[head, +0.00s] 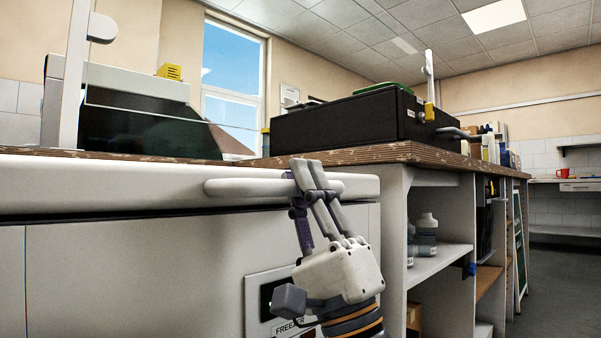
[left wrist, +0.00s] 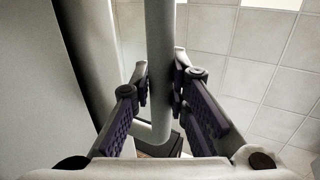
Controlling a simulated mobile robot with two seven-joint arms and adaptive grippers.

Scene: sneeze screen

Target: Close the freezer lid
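The white freezer lid (head: 110,185) spans the left of the head view, nearly level above the freezer body (head: 130,275). A dark strip runs under its front edge; I cannot tell if it is a seal or a gap. A pale bar handle (head: 235,187) sits on the lid's front. My left gripper (head: 306,178) is at the handle's right part, its fingers closed around the bar. In the left wrist view, the handle (left wrist: 160,45) runs between the purple-padded fingers (left wrist: 160,88), which appear to touch it. My right gripper is not in view.
A wooden-edged counter (head: 370,153) lies behind and right of the freezer, with a black box (head: 340,122) on it. Open shelves (head: 440,258) with bottles stand just right of my gripper. Clear floor (head: 560,290) shows at far right.

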